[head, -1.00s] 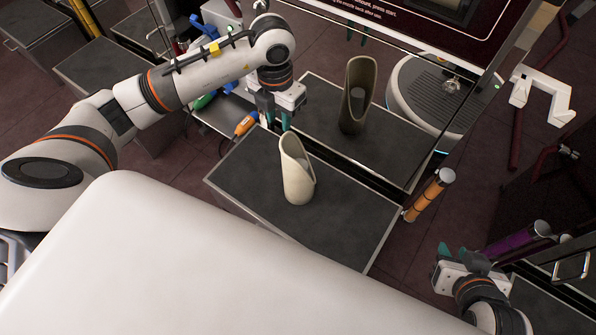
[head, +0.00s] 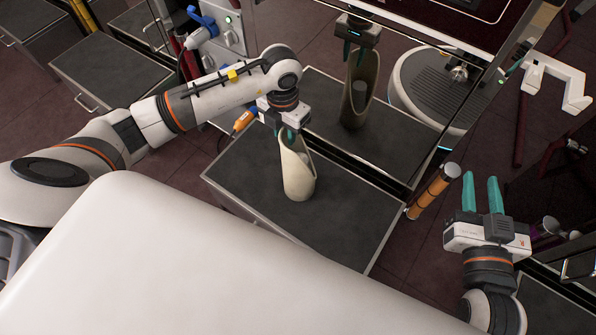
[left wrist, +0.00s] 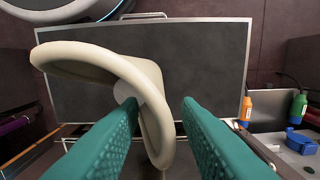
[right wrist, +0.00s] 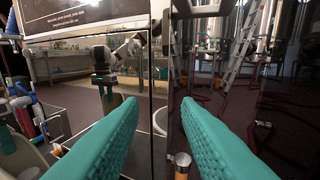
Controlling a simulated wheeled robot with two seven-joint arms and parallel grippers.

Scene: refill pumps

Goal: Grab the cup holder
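The cream cup holder (head: 297,178), a tall tube with a slanted open mouth, stands upright on the dark cabinet top (head: 240,180). My left gripper (head: 288,134) is over its upper rim, pointing down. In the left wrist view, the open fingers (left wrist: 165,115) lie either side of the holder's rim wall (left wrist: 150,95), the left one overlapping the mouth. Contact cannot be told. A pale round thing shows inside the mouth. My right gripper (head: 482,190) is open and empty at the right, fingers up, away from the holder.
A glossy panel behind the cabinet top shows a darker image of the holder (head: 356,105) and gripper. An orange cylinder (head: 434,190) stands by the cabinet's right corner. An orange-capped bottle (left wrist: 245,108) is beside the cabinet. The white rounded surface (head: 150,250) fills the foreground.

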